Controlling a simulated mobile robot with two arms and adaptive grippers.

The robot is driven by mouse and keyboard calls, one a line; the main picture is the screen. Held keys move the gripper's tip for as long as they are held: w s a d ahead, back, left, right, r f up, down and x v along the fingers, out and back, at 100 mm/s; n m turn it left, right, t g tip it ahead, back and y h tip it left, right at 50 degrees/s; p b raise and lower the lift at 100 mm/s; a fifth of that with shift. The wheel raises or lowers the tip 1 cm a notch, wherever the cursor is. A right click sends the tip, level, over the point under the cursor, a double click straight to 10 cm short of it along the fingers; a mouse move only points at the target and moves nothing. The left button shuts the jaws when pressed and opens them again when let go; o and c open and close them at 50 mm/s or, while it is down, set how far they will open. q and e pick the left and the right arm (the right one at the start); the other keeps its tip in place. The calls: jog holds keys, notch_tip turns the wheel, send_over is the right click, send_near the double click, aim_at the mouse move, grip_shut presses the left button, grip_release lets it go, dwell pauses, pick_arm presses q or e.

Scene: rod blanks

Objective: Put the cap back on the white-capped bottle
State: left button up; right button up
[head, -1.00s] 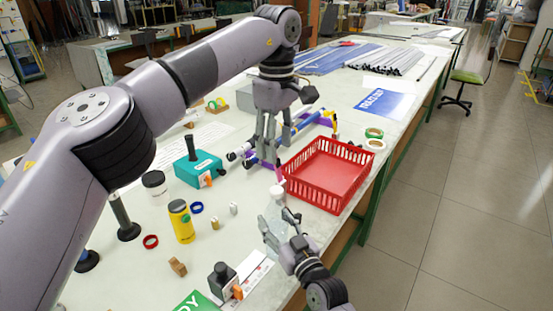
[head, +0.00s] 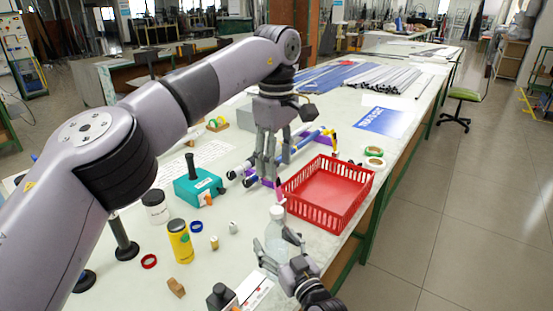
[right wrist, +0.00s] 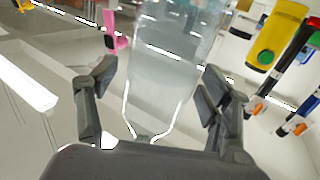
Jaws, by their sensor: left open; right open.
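A clear bottle (head: 275,240) stands upright on the table, left of the red basket's near corner. A whitish top (head: 277,212) shows at its mouth; I cannot tell how firmly the cap sits. The bottle also fills the middle of the right wrist view (right wrist: 165,60), its top out of frame. My right gripper (head: 277,250) is open, with a finger on each side of the bottle and gaps visible in the right wrist view (right wrist: 158,80). My left gripper (head: 265,178) is open, pointing down behind the bottle, left of the basket. I see nothing in it.
The red basket (head: 345,207) is empty. A pink item (head: 279,188) stands beside it. A teal box (head: 198,187), a yellow canister (head: 181,242), a black-lidded jar (head: 156,207) and small loose pieces lie to the left.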

jog(key=v, duration=1.2)
